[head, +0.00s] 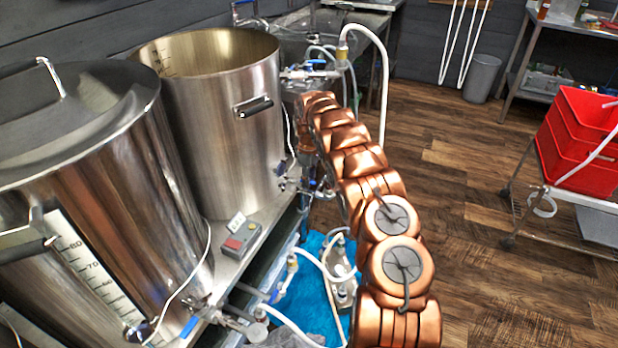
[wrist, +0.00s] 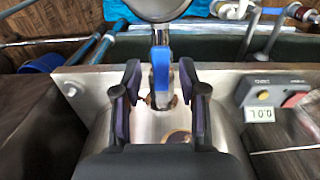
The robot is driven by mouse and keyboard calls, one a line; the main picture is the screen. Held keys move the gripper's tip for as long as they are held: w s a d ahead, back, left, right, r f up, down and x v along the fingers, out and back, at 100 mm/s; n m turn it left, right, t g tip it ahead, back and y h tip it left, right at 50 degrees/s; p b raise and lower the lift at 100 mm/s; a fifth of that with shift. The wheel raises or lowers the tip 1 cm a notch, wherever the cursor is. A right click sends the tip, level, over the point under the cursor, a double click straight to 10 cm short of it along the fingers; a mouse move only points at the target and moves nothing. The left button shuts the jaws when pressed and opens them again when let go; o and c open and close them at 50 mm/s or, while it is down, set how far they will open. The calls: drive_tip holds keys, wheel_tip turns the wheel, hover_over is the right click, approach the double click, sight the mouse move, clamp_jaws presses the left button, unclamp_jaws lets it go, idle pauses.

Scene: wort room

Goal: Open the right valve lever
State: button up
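A blue valve lever (wrist: 161,62) shows in the wrist view, pointing toward my gripper, on a metal fitting at the base of a steel kettle. My gripper (wrist: 160,72) is open, with one dark finger on each side of the lever. A gap shows between the lever and each finger, so nothing is gripped. How deep the lever sits between the fingers is hard to tell. In the head view my copper-coloured arm reaches toward the right kettle (head: 222,120). My gripper and that lever cannot be made out clearly there.
A control box (wrist: 265,97) with a red button sits right of the gripper; it is also in the head view (head: 240,240). The left kettle (head: 100,190) has its own blue lever (head: 189,327). Hoses and a blue mat (head: 313,300) lie below. Red crates (head: 580,140) stand right.

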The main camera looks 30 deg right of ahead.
wheel_tip(320, 180, up, 12)
idle(0.8)
idle(0.5)
drive_tip(key=s+a+r+m+g+p, duration=0.1)
drive_tip(key=s+a+r+m+p, duration=0.15)
drive_tip(key=s+a+r, duration=0.6)
drive_tip(key=s+a+r+m+p, duration=0.25)
drive_tip(key=s+a+r, duration=0.35)
drive_tip(key=s+r, duration=0.5)
drive_tip(key=s+a+p, duration=0.1)
drive_tip(key=s+a, duration=0.3)
drive_tip(key=s, duration=0.6)
drive_tip(key=s+a+m+p, duration=0.1)
drive_tip(key=s+a, duration=0.3)
drive_tip(key=s, duration=0.7)
drive_tip(key=s+a+m+p, duration=0.1)
drive_tip(key=s+a, duration=0.3)
drive_tip(key=s, duration=0.6)
drive_tip(key=shift+s+a+r+g+p, duration=0.15)
drive_tip(key=shift+s+a+g+p, duration=0.2)
drive_tip(key=shift+p, duration=0.5)
